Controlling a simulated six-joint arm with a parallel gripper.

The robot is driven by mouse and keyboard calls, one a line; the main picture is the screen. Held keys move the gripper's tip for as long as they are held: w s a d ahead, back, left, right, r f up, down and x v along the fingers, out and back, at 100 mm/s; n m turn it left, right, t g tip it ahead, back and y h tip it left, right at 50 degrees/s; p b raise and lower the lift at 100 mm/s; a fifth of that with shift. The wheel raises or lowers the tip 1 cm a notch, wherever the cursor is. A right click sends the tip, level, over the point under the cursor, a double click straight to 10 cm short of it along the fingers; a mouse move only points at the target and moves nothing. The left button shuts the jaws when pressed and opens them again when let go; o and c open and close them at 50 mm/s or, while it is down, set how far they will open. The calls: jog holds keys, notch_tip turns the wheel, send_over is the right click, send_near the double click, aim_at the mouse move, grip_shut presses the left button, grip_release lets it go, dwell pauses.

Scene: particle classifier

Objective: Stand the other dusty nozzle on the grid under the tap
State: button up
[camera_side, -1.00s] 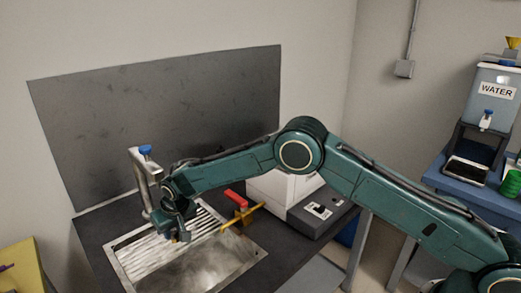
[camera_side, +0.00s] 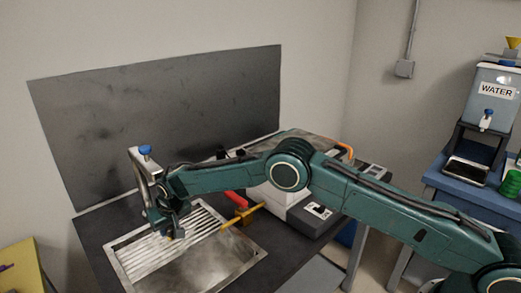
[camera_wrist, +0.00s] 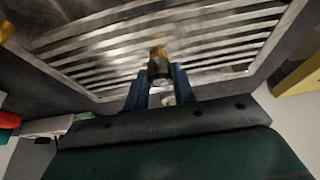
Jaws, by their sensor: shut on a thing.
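My gripper (camera_wrist: 160,92) has its blue fingers shut on a small brass-and-dark nozzle (camera_wrist: 158,68), which points toward the slatted metal grid (camera_wrist: 95,50). In the side view my gripper (camera_side: 172,231) is low over the grid (camera_side: 205,219), close beside the tap (camera_side: 139,165) with its blue knob. A small yellowish bit shows at the fingertips there; most of the nozzle is hidden by the gripper. I cannot tell whether the nozzle touches the grid. No second nozzle can be made out on the grid.
The sink basin (camera_side: 225,262) is open in front of the grid. A red handle (camera_side: 236,200) and a yellow bar (camera_side: 242,216) lie at its right edge, beside a white and grey machine (camera_side: 300,217). A dark panel (camera_side: 160,115) stands behind.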

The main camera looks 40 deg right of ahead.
jog(key=o, duration=1)
jog(key=shift+f, duration=0.1)
jog(key=v, duration=1.2)
